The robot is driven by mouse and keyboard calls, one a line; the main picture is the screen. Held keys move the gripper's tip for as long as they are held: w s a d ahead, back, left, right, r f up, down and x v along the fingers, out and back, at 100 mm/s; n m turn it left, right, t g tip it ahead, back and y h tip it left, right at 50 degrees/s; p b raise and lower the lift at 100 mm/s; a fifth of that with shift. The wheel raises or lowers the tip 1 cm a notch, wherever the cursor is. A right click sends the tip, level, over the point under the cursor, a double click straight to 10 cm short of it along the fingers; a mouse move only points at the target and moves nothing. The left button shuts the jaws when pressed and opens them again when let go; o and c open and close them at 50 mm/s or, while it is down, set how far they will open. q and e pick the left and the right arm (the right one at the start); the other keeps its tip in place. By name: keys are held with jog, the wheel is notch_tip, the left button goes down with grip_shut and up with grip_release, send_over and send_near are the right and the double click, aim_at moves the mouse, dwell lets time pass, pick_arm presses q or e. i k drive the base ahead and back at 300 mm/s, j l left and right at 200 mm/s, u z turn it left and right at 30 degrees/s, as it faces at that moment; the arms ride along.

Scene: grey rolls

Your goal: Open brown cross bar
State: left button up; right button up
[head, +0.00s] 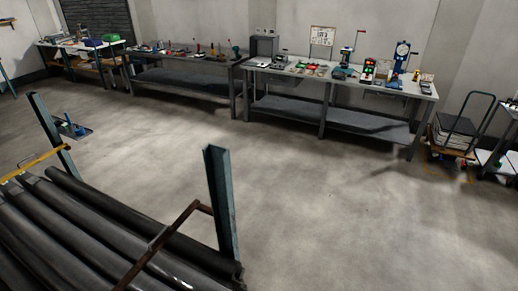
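The brown cross bar (158,243) is a thin rusty bar in the lower middle of the head view. It slants over the dark grey rolls (95,225) from the bottom edge up toward a blue-green upright post (221,200). Its upper end bends toward the post and appears to meet it. I cannot tell whether it is latched there. Its near end runs out of the picture at the bottom. Neither of my grippers is in view.
A second upright post (52,135) and a yellow bar (33,163) stand at the left of the rolls. Workbenches with tools (335,85) line the back wall. A loaded cart (455,135) is at the right. The floor (330,205) between is clear.

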aim_at(123, 284)
jog(key=u, duration=1.2)
